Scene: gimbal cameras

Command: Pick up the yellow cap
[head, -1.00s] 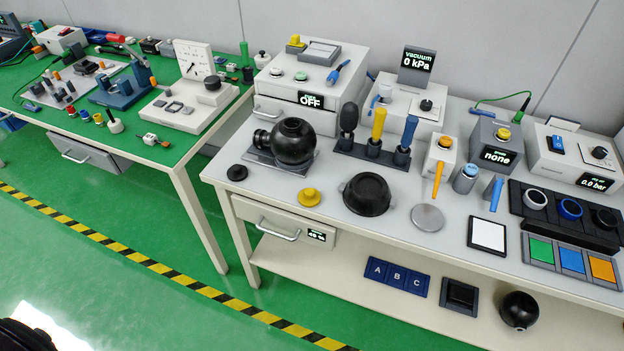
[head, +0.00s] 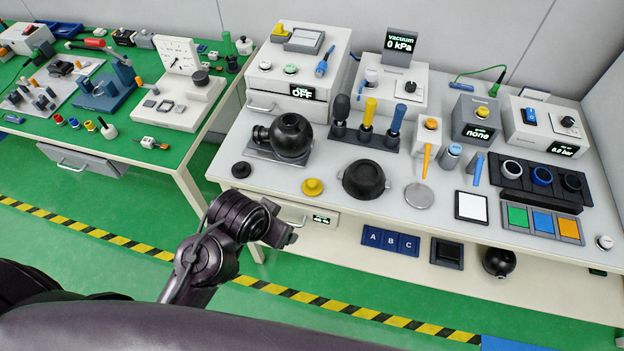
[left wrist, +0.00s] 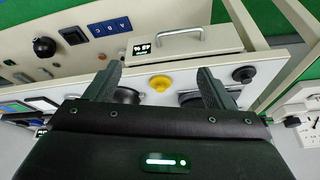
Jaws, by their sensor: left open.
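The yellow cap (head: 313,188) lies on the white table near its front edge, just right of a small black cap (head: 241,170). It is a round disc with a knob on top. In the left wrist view the yellow cap (left wrist: 160,83) shows between the two fingers, some distance beyond them and not touched. My left gripper (left wrist: 160,80) is open and empty. In the head view my left gripper (head: 285,228) is in front of the table edge, lower left of the yellow cap. My right gripper does not show.
A black sphere on a stand (head: 291,138) is behind the yellow cap. A black bowl-like part (head: 364,180) is to its right. A drawer with a handle (head: 290,218) is below the table edge. A green table (head: 130,140) stands at the left.

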